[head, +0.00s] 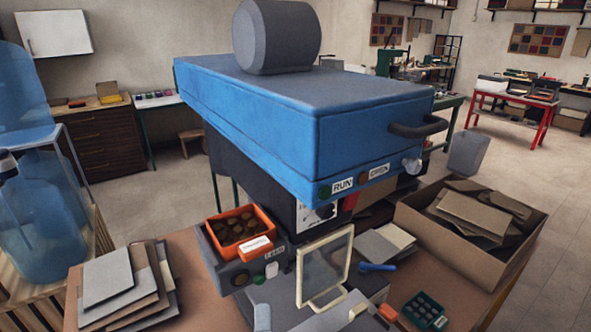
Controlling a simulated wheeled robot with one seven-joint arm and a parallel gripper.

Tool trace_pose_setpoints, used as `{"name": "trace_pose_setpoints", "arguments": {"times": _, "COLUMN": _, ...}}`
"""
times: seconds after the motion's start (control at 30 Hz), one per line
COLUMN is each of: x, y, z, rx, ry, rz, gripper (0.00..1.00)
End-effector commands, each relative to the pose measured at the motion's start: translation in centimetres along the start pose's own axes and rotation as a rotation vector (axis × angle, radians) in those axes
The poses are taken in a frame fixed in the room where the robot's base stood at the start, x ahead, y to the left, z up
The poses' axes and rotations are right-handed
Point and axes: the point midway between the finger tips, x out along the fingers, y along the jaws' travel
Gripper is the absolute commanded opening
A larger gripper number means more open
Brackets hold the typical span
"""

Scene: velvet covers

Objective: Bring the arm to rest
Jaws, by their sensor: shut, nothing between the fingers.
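My gripper is not in view, and no part that I can surely call my arm shows. A blue-topped machine (300,105) stands on the wooden workbench (205,285) in the middle of the head view. Its front carries RUN and OPEN labels with a green and an orange button. A clear framed guard (325,268) stands tilted below the blue head. An orange bin (245,232) of brown pieces sits at the machine's left side.
A stack of grey and brown sheets (120,285) lies on the bench at left. A cardboard box (470,240) of offcuts stands at right. A blue-handled tool (377,267) and dark tray (425,310) lie near the front. Large blue bottles (40,225) stand far left. Floor is open at right.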

Motion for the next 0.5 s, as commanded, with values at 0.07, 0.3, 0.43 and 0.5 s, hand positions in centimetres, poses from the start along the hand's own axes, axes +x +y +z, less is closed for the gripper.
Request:
{"name": "trace_pose_setpoints", "arguments": {"times": 0.07, "x": -1.5, "y": -0.7, "z": -0.9, "rx": -0.131, "ry": -0.054, "rz": -0.018, "gripper": 0.00}}
{"name": "trace_pose_setpoints", "arguments": {"times": 0.3, "x": -6.6, "y": -1.3, "z": -4.8, "rx": -0.534, "ry": -0.188, "rz": -0.012, "gripper": 0.00}}
{"name": "trace_pose_setpoints", "arguments": {"times": 0.43, "x": -10.3, "y": -1.0, "z": -7.8, "rx": -0.778, "ry": -0.265, "rz": 0.038, "gripper": 0.00}}
{"name": "trace_pose_setpoints", "arguments": {"times": 0.5, "x": -12.3, "y": -0.9, "z": -9.5, "rx": -0.901, "ry": -0.306, "rz": 0.077, "gripper": 0.00}}
